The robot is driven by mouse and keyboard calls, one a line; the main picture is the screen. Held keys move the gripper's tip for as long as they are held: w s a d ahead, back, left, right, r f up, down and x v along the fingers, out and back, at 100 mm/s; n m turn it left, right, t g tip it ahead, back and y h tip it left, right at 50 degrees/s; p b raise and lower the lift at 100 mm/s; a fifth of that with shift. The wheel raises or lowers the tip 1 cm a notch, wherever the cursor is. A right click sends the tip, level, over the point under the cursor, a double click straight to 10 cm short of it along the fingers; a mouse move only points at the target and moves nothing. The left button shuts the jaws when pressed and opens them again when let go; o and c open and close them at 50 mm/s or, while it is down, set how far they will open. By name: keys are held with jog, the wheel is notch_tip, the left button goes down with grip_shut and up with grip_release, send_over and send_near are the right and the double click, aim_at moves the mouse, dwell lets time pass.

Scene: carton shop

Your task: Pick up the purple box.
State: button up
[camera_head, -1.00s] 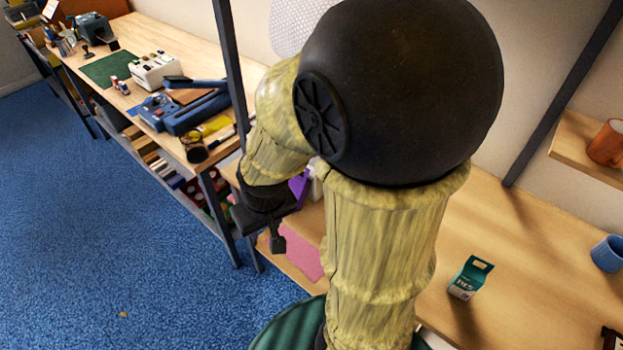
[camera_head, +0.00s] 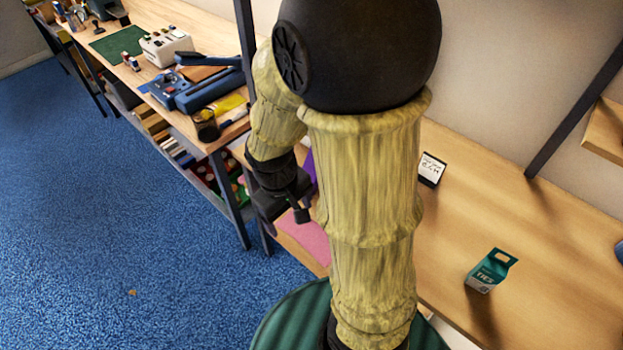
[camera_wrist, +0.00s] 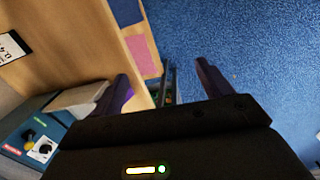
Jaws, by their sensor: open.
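The purple box (camera_head: 309,170) shows only as a narrow strip in the head view, mostly hidden behind my arm, at the left end of the wooden bench. In the wrist view a violet patch (camera_wrist: 128,99) lies at the left finger, and I cannot tell how much of it is the box or whether they touch. My gripper (camera_head: 284,214) is beside the box, on its left and nearer side. It is open in the wrist view (camera_wrist: 162,74), with the fingers wide apart and nothing seen held between them.
A pink sheet (camera_head: 304,240) lies on the bench near its left edge. A green carton (camera_head: 489,271) and a small white sign (camera_head: 431,169) stand to the right. Another bench (camera_head: 213,26) holds tools at the back left. Blue floor (camera_head: 110,220) lies open at left.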

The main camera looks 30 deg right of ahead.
notch_tip(320, 180, down, 9)
jog(key=d+n+g+h+b, duration=0.2)
jog(key=n+g+h+b, duration=0.15)
jog(key=n+h, duration=0.2)
jog(key=w+a+f+n+t+h+b, duration=0.1)
jog(key=w+f+n+t+h+b, duration=0.2)
jog(key=w+n+t+h+b, duration=0.1)
jog(key=w+a+f+n+t+h+b, duration=0.2)
jog(key=w+f+n+t+h+b, duration=0.2)
jog(key=w+n, duration=0.5)
jog(key=shift+w+f+t+h, duration=0.2)
jog(key=shift+w+t+h, duration=0.3)
jog(key=shift+h, duration=0.75)
jog(key=shift+d, duration=0.1)
jog(key=p+x, duration=0.1)
jog(key=x, duration=1.1)
jog(key=shift+d, duration=0.1)
